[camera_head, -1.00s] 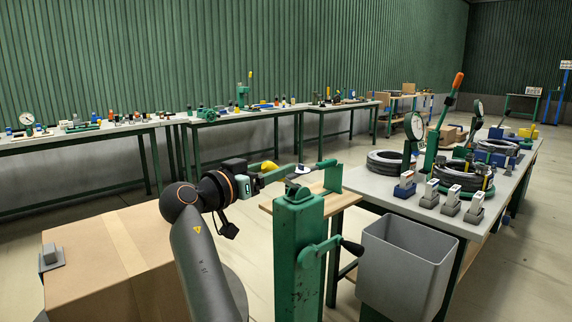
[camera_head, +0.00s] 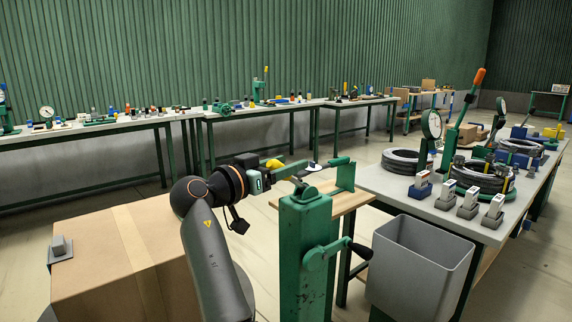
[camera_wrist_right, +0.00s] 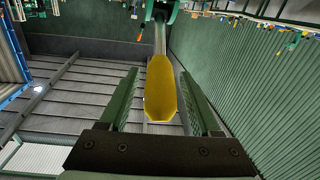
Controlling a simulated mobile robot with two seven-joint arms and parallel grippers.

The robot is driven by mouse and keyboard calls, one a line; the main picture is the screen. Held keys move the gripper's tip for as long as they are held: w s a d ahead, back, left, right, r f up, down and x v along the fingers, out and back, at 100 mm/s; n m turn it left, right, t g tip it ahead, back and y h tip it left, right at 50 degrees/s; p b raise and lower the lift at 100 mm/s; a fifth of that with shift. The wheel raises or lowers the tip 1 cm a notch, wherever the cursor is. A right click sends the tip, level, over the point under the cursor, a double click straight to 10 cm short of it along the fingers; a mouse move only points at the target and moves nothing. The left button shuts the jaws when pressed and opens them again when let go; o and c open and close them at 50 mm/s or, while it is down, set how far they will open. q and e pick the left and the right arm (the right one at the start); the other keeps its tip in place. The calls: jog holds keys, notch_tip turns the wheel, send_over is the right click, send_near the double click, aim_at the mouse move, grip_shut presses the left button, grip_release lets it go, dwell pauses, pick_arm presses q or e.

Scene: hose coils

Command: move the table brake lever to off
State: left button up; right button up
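The lever with a yellow grip (camera_wrist_right: 161,88) and a silver rod shows in the right wrist view; its rod runs up to a green mount (camera_wrist_right: 160,10). My right gripper (camera_wrist_right: 160,95) has its two green fingers apart, one on each side of the yellow grip, with a visible gap on both sides. In the head view my right gripper (camera_head: 290,180) is above the green post (camera_head: 305,245), and a bit of yellow (camera_head: 273,163) shows beside it. The lever's marks for on and off cannot be read. My left gripper is not in view.
A crank with a black knob (camera_head: 360,250) sticks out of the post. A grey bin (camera_head: 420,265) and a table with hose coils (camera_head: 480,178) stand to the right. A cardboard box (camera_head: 125,255) is at left. Long benches line the green wall.

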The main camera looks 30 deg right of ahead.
grip_shut()
dwell(1.2)
